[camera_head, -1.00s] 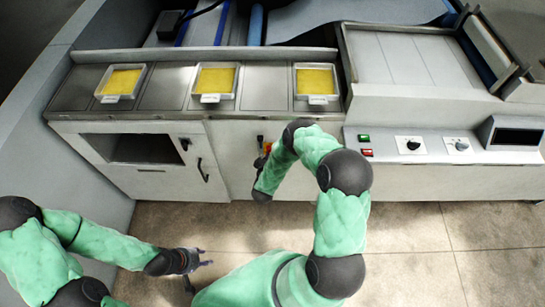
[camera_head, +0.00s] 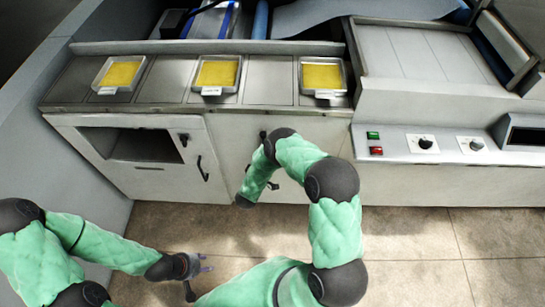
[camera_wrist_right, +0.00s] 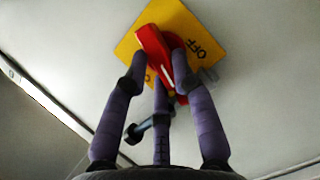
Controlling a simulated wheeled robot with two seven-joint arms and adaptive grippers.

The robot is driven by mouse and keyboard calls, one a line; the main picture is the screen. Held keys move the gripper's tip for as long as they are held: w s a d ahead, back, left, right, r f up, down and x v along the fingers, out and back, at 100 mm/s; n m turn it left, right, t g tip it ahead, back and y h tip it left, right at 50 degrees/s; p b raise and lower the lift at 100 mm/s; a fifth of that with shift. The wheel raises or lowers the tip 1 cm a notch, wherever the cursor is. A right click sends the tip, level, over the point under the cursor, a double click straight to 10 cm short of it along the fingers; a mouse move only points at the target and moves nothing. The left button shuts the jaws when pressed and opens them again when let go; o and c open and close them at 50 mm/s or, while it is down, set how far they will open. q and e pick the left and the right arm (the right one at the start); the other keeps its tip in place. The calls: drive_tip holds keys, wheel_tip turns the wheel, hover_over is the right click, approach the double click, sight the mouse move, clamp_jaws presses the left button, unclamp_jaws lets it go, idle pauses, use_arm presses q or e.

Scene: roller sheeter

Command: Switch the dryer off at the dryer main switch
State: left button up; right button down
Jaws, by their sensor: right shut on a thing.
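The dryer main switch shows in the right wrist view as a red rotary handle (camera_wrist_right: 153,45) on a yellow plate (camera_wrist_right: 187,22). The word OFF reads at the plate's right side; another marking at lower left is mostly hidden. The handle slants from upper left to lower right. My right gripper (camera_wrist_right: 161,65) is shut on the handle, its fingers on both sides. In the head view my right arm hides the switch and the gripper. My left gripper (camera_head: 208,264) hangs open and empty above the floor, away from the machine.
A dark door handle (camera_head: 203,168) is on the cabinet left of my right arm. Green and red buttons (camera_head: 375,143) and two knobs (camera_head: 425,143) sit on the right panel. Several yellow-filled trays (camera_head: 215,73) stand on the steel top. The floor in front is clear.

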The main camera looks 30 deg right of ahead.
drive_tip(key=shift+a+f+n+h+b, duration=0.15)
drive_tip(key=shift+n+h+b, duration=0.15)
drive_tip(key=shift+n+b, duration=0.3)
drive_tip(key=shift+d+f+n+h+b, duration=0.15)
drive_tip(key=shift+n+h+b, duration=0.2)
drive_tip(key=shift+n, duration=0.45)
drive_tip(key=shift+a, duration=0.1)
drive_tip(key=c, duration=1)
unclamp_jaws()
drive_tip(key=v, duration=1.2)
drive_tip(key=shift+s, duration=0.1)
drive_tip(key=shift+f, duration=0.1)
